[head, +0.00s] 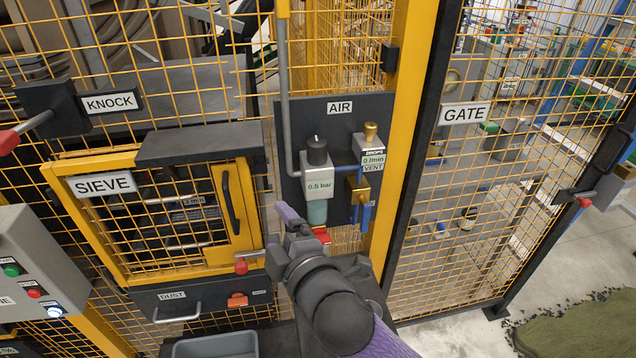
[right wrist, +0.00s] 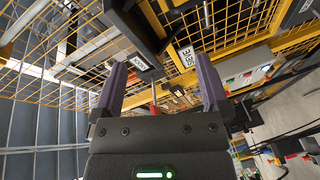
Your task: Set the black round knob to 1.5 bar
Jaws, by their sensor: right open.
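The black round knob (head: 317,150) sits on top of a grey regulator (head: 319,180) on the dark AIR panel (head: 345,107). A small light mark shows on its top. The regulator's label reads 0.5 bar. My right gripper (head: 302,224) is below and slightly left of the knob in the head view, apart from it. Part of it is hidden by my own wrist. In the right wrist view its two purple fingers (right wrist: 160,82) stand wide apart with nothing gripped between them. I cannot make out the knob in that view. My left gripper is not in view.
A brass knob (head: 370,132) and a brass valve (head: 357,188) stand right of the regulator. A grey pipe (head: 284,100) runs down its left. The yellow post (head: 402,110) and GATE fence are right.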

